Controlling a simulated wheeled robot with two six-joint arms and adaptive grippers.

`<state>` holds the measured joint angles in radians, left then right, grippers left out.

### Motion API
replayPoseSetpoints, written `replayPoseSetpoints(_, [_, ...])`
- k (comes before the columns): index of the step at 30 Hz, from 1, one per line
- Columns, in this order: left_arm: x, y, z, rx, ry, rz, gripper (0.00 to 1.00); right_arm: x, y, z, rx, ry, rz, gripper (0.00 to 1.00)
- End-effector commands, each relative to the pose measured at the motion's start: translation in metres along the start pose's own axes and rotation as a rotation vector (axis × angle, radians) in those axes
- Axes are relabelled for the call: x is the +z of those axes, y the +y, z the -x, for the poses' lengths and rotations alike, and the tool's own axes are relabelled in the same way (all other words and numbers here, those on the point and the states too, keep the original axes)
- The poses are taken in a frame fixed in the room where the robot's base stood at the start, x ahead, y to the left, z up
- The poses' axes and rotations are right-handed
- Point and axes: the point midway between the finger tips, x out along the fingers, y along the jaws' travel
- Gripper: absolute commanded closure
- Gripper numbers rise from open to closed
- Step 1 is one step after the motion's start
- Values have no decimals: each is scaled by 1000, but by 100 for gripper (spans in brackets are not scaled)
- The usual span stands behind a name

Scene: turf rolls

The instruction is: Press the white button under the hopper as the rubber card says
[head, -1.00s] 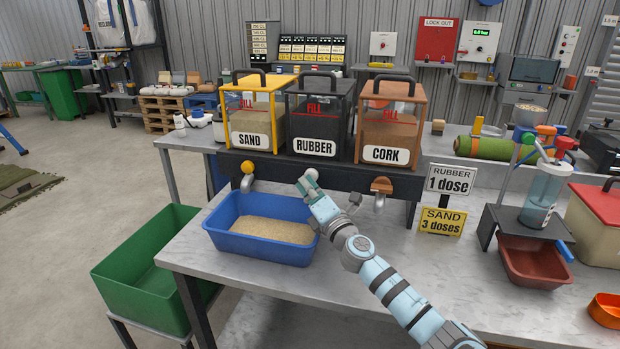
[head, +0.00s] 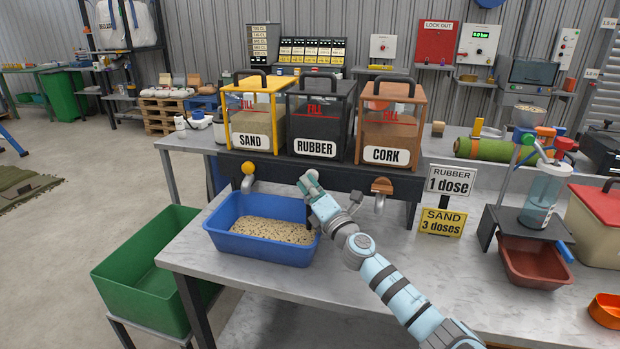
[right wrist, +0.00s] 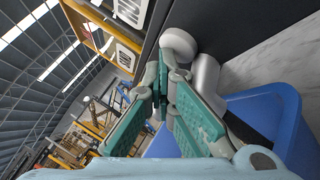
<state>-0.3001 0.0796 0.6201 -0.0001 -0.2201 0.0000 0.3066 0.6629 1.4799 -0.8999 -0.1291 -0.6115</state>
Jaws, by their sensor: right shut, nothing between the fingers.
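The black hopper labelled RUBBER (head: 315,148) stands between the SAND hopper (head: 251,140) and the CORK hopper (head: 386,155). The white button (right wrist: 178,43) shows in the right wrist view, with a grey spout (right wrist: 206,80) beside it. My right gripper (head: 309,182) is shut and empty, its tips at the button and appearing to touch it. It hides most of the button in the head view. The rubber card (head: 449,181) reads "RUBBER 1 dose". The blue tray (head: 255,246) below holds sand-coloured grains with dark specks. My left gripper is out of view.
A yellow card (head: 442,222) reads "SAND 3 doses". The yellow button (head: 248,168) and brown button (head: 382,186) sit either side. A green bin (head: 150,270) stands left of the table. A red-brown bowl (head: 534,266) is at the right.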

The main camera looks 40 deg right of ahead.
Motion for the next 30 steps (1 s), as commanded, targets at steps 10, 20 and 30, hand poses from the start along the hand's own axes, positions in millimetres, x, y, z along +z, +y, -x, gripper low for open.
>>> replayPoseSetpoints(10, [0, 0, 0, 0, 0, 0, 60, 0, -3, 0, -7, -3, 2, 100])
replayPoseSetpoints(20, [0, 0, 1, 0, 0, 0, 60, -5, -1, 5, -7, 0, 1, 100])
replayPoseSetpoints(30, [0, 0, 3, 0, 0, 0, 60, -14, 4, 15, -4, 1, -1, 100])
